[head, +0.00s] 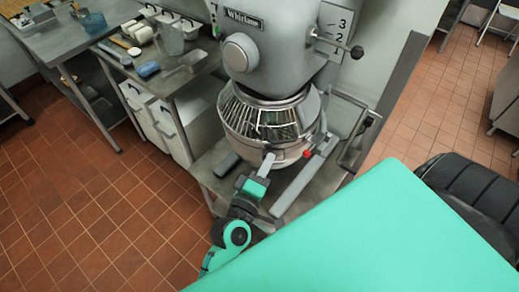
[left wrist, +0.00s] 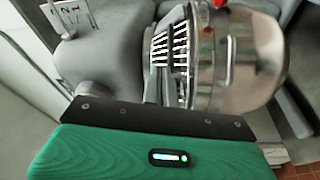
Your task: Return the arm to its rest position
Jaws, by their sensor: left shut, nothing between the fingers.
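My left arm comes up from the bottom of the head view. Its gripper (head: 267,165) is shut and empty, close in front of the mixer's steel bowl (head: 268,150). I cannot tell whether the fingertips touch the bowl. The grey mixer (head: 240,50) stands above, with a wire guard (head: 262,118) around the top of the bowl. In the left wrist view the bowl (left wrist: 240,65) and guard (left wrist: 170,50) lie just beyond the green gripper housing. My right gripper is not in view.
A red knob (head: 307,154) sits at the bowl's right side. A steel side table (head: 190,78) at the left holds a clear jug (head: 171,38), a blue sponge (head: 147,69) and a metal scoop (head: 194,62). Tiled floor (head: 100,210) is open at the lower left. A black seat (head: 470,185) is at the right.

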